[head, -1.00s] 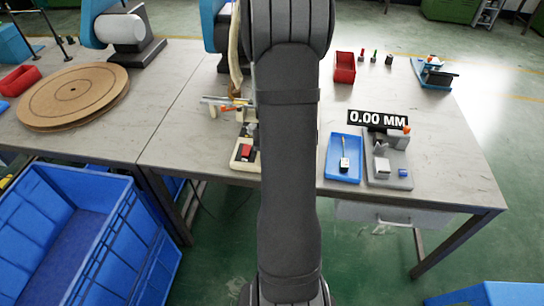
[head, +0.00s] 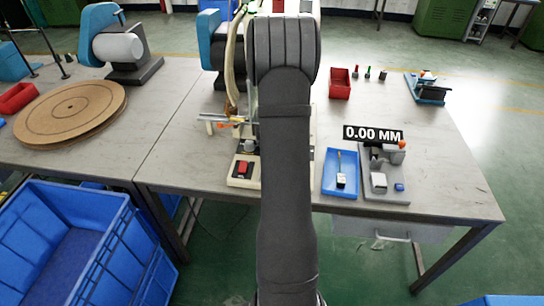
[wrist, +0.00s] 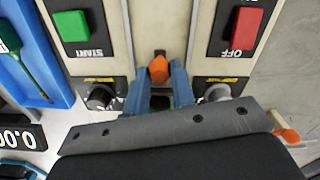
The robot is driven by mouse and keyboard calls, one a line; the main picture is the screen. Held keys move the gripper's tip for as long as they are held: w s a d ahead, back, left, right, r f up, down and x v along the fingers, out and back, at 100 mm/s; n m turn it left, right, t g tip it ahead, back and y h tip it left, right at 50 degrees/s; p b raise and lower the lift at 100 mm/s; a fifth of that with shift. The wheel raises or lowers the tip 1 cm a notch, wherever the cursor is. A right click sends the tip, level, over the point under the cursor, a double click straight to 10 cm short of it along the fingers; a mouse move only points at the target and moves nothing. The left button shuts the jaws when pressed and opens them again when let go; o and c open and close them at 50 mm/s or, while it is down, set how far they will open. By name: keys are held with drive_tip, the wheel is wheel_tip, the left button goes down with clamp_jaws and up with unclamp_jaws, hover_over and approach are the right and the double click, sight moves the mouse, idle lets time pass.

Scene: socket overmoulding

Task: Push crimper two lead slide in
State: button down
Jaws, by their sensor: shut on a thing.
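The crimper (head: 240,172) is a beige machine on the bench, mostly hidden behind my arm in the head view. In the wrist view its pale panels carry a green START button (wrist: 72,26), a red OFF button (wrist: 243,28) and dark knobs. An orange knob (wrist: 158,69), apparently the slide's handle, sits in the slot between the panels. My gripper (wrist: 160,73) has its blue fingers on both sides of this knob, shut on it. The lower part of the fingers and the slide beneath are partly hidden by my gripper body.
A blue tray (head: 328,190) with a small tool stands right of the crimper. A grey gauge fixture (head: 370,191) with a 0.00 MM display (head: 373,134) is beside it. A red bin (head: 340,84) stands behind. Another orange part (wrist: 287,136) shows at right in the wrist view.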

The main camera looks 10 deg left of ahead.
drive_tip(key=shift+w, duration=0.25)
drive_tip(key=c, duration=1.2)
unclamp_jaws()
drive_tip(key=shift+r, duration=0.1)
wheel_tip(320, 180, up, 17)
drive_tip(key=shift+r, duration=0.15)
wheel_tip(320, 180, down, 18)
drive_tip(key=shift+s+r, duration=0.1)
drive_tip(key=shift+r, duration=0.15)
drive_tip(key=shift+s, duration=0.15)
